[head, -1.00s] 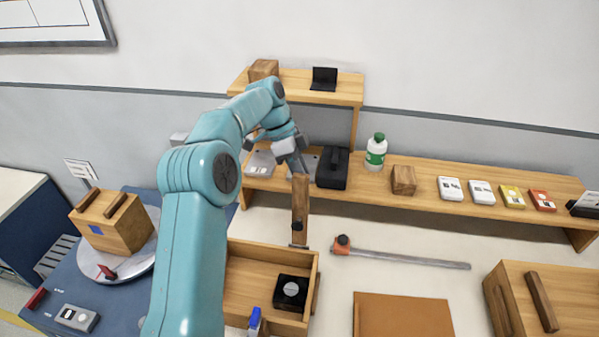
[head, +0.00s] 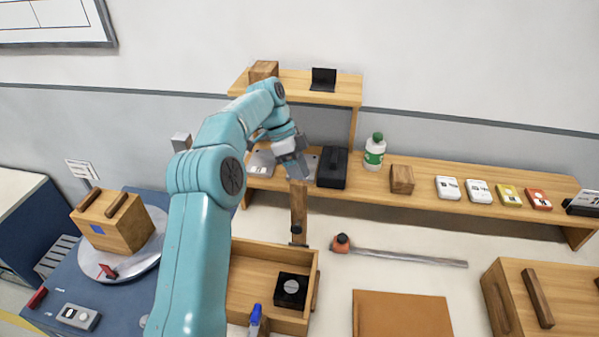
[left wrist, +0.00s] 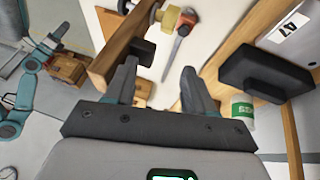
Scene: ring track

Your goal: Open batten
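The batten (head: 299,208) is a wooden bar standing upright behind the open drawer, with a dark pivot near its lower end. In the left wrist view the batten (left wrist: 118,50) runs diagonally beside the left finger, with a dark block on its side. My left gripper (head: 298,172) is at the batten's upper end and hides its top. In the left wrist view the fingers of my left gripper (left wrist: 160,85) are apart with nothing seen between them; contact with the batten is unclear. A teal arm, seemingly my right, shows small there; its gripper (left wrist: 55,38) is too small to read.
The wooden drawer (head: 238,300) below holds a black box (head: 291,290). A shelf behind carries a black case (head: 332,168), a bottle (head: 374,151) and a wooden block (head: 402,179). An orange-ended bar tool (head: 400,255) lies right of the batten.

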